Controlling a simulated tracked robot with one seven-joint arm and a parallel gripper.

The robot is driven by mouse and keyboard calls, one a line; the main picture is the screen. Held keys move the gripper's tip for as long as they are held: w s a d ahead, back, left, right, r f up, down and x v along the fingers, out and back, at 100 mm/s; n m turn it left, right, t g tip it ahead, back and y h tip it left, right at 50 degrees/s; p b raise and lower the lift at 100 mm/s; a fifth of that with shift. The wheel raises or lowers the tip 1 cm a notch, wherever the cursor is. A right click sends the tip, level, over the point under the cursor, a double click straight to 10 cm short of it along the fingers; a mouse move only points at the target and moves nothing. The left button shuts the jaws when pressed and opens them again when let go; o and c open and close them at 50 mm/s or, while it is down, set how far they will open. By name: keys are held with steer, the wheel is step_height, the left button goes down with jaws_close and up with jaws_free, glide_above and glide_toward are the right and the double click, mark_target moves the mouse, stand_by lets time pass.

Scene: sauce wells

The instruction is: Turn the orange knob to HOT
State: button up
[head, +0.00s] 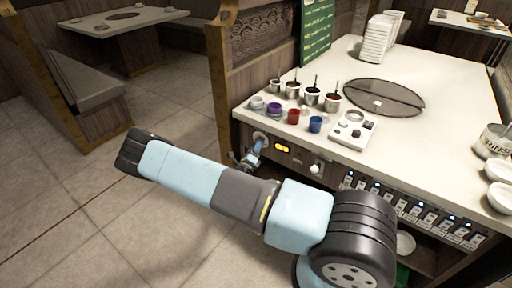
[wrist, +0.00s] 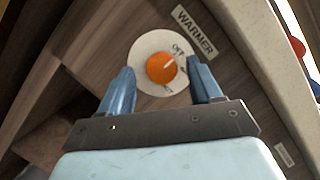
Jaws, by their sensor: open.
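The orange knob (wrist: 161,68) sits on a round white dial plate (wrist: 141,52) on the wood-grain front panel, beside a label reading WARMER (wrist: 194,32). Its pale pointer line points up and right, close to the OFF mark; other dial marks are too small to read or partly covered. My gripper (wrist: 161,75) is open, its two blue fingers on either side of the knob, with visible gaps; I cannot tell how far they reach in depth. In the head view my gripper (head: 250,155) is at the counter's front left, by the dial plate (head: 260,137), and the knob is hidden.
The counter top (head: 345,95) overhangs the panel. It carries several sauce pots (head: 312,97), small coloured cups (head: 293,117) and a white device (head: 353,130). A yellow-lit display (head: 282,147) and a white knob (head: 316,169) are right of my gripper. The floor at left is clear.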

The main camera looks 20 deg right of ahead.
steer(key=shift+w+d, duration=0.1)
steer(key=shift+w, duration=0.05)
steer(key=c, duration=1)
